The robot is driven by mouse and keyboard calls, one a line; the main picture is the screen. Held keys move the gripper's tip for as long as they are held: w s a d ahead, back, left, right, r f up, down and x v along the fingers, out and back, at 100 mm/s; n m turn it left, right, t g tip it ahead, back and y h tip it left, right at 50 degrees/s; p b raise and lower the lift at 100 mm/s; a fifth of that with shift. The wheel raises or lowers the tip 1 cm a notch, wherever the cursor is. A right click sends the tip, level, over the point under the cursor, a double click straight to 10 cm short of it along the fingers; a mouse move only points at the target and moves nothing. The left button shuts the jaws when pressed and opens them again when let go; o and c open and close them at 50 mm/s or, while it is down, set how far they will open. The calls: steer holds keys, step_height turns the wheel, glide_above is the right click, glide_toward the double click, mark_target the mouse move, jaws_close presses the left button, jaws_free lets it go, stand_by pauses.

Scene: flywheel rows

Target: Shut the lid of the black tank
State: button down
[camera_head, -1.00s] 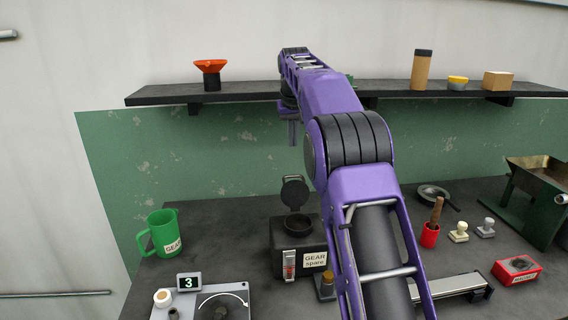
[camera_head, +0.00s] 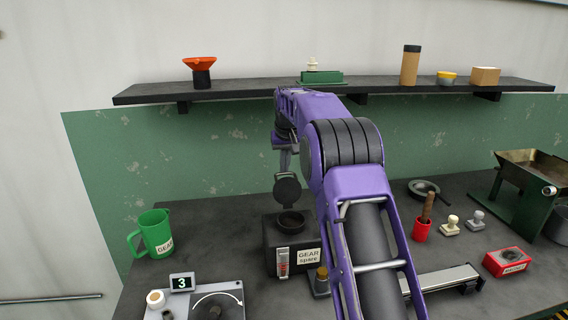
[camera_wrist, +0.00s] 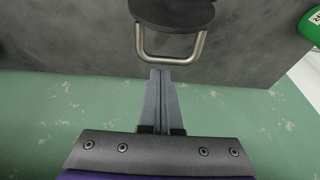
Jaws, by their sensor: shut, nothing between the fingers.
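The black tank (camera_head: 283,258) stands on the dark bench in the head view, with a "GEAR spare" label and a gauge on its front. Its round lid (camera_head: 287,189) stands up open behind the round opening (camera_head: 291,221). My gripper (camera_head: 287,168) is just above and behind the raised lid. In the wrist view the lid (camera_wrist: 172,12) shows at the top with a metal loop handle (camera_wrist: 170,58). My gripper (camera_wrist: 161,72) is shut and empty, its fingertips close to the handle; I cannot tell if they touch.
A green jug (camera_head: 152,234) stands to the left and a turntable-like device (camera_head: 216,306) at the front left. A small brown-topped bottle (camera_head: 321,282) is close to the tank's right. A shelf (camera_head: 230,91) runs along the wall above.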

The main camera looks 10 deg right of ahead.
steer(key=shift+s+r, duration=0.2)
steer(key=shift+s, duration=0.55)
steer(key=shift+f+b, duration=0.1)
steer(key=shift+b, duration=0.45)
